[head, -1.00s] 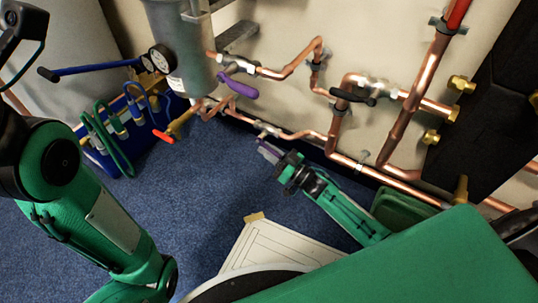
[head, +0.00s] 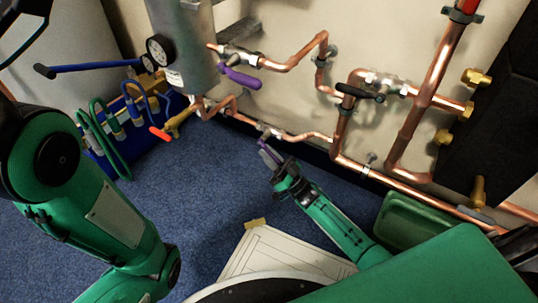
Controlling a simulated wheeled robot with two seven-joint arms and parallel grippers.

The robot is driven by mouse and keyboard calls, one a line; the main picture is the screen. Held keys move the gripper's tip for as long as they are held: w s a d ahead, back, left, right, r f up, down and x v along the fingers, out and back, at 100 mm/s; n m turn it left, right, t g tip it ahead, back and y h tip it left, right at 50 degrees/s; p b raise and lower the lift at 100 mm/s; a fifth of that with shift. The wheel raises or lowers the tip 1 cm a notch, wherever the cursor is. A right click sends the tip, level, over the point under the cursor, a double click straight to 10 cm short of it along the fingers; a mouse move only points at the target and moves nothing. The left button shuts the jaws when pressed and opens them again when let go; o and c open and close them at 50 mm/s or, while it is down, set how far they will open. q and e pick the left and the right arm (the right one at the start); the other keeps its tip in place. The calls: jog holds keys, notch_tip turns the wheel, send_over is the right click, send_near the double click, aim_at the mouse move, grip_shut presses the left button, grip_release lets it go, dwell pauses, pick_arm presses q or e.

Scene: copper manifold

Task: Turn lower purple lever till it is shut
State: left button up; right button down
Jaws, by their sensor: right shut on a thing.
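The lower purple lever (head: 264,143) is on the valve (head: 266,129) of the low copper pipe in the head view. Only a small part of it shows, at the tips of my right gripper (head: 268,154). My right gripper reaches it from below and is shut on it. The fingers hide most of the lever, so its exact angle is hard to tell. My left arm crosses the left side of the view, and its gripper is out of the frame.
An upper purple lever (head: 240,78) sits on the pipe above, beside the grey tank (head: 184,45). A black-handled valve (head: 359,92) is to the right. A blue tool caddy (head: 112,142) stands at left. A green box (head: 408,220) lies right of my right arm.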

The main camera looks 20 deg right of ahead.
jog(key=c, duration=1.3)
grip_release()
jog(key=shift+d, duration=0.1)
jog(key=shift+c, duration=0.2)
